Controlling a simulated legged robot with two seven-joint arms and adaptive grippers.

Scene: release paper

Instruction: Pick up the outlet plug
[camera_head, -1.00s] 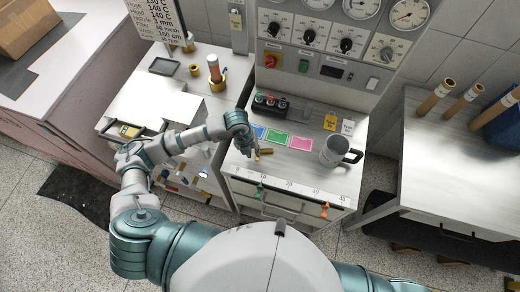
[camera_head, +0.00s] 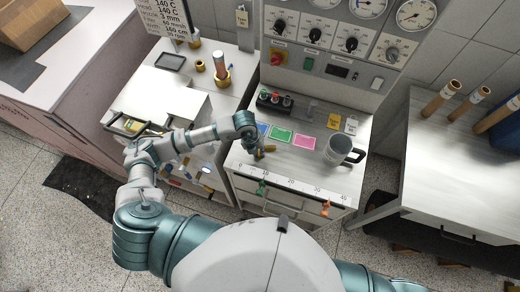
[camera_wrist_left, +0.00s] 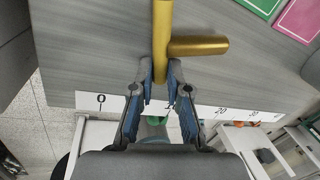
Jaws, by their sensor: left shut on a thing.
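The outlet plug is a brass-coloured T-shaped piece (camera_wrist_left: 163,40), with a straight bar and a short side arm pointing right in the left wrist view. In the head view it shows as a small gold piece (camera_head: 268,149) near the front of the middle counter. My left gripper (camera_wrist_left: 160,76) is shut on the near end of the bar, with a blue-padded finger on either side. In the head view this gripper (camera_head: 259,154) points down at the counter, and the wrist partly hides it. My right gripper is not in view.
A grey mug (camera_head: 338,150) stands to the right. Green (camera_head: 281,134) and pink (camera_head: 304,142) cards lie behind the plug. A numbered scale strip (camera_head: 292,185) runs along the counter's front edge, with a green clip (camera_head: 262,187) and an orange clip (camera_head: 325,209).

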